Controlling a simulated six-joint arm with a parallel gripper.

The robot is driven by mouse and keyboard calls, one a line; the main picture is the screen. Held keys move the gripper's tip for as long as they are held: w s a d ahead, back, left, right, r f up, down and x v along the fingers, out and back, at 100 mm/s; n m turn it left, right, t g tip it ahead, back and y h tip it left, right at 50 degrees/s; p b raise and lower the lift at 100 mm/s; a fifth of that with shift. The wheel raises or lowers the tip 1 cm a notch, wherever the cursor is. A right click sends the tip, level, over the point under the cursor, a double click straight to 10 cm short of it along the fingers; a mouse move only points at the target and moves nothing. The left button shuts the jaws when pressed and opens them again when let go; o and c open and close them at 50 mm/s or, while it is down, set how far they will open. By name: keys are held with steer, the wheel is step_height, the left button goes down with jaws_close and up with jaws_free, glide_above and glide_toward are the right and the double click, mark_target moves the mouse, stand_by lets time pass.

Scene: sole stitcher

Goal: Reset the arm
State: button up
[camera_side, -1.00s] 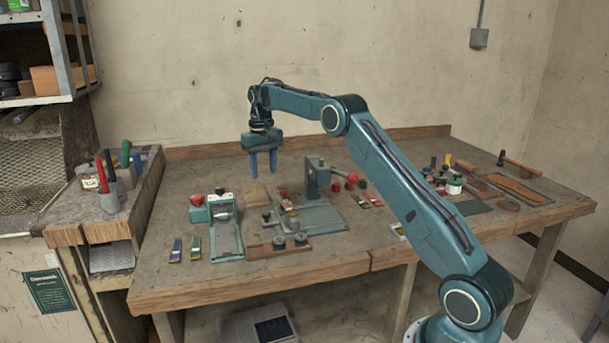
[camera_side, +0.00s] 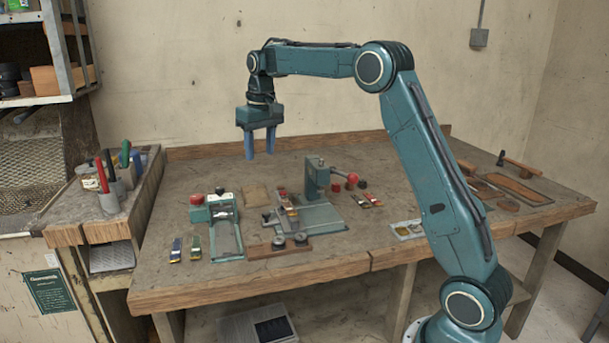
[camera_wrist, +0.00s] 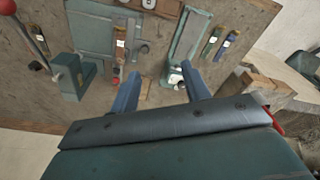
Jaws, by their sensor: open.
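My gripper (camera_side: 260,156) hangs above the back part of the workbench (camera_side: 330,268), with its two blue fingers pointing down. The fingers are apart and nothing shows between them. In the wrist view the gripper (camera_wrist: 160,95) has its fingers over the bench, with the fixtures beyond them. The arm rises from the lower right and bends at a high elbow. A gap shows between the fingertips and the bench top in the side view.
A green fixture with a red knob (camera_side: 198,208) and a green upright press (camera_side: 317,180) stand below the gripper. A tan pad (camera_side: 255,196) lies between them. A tool stand (camera_side: 112,192) is at left. Hand tools, including a hammer (camera_side: 522,167), lie at the right.

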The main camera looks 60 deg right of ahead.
steer(key=s+a+r+n+t, duration=0.1)
steer(key=s+a+r, duration=0.2)
steer(key=s+a, duration=0.4)
steer(key=s+a+r+n+t, duration=0.1)
steer(key=s+a+r, duration=0.25)
steer(key=s, duration=0.55)
steer(key=s+a+f+t, duration=0.1)
steer(key=s+a+f, duration=0.2)
steer(key=s, duration=0.6)
steer(key=s+a+f+n+t, duration=0.1)
steer(key=s+a+f, duration=0.2)
steer(key=s, duration=0.5)
steer(key=shift+s+a+f, duration=0.25)
steer(key=shift+s+f, duration=0.1)
steer(key=shift+f, duration=0.55)
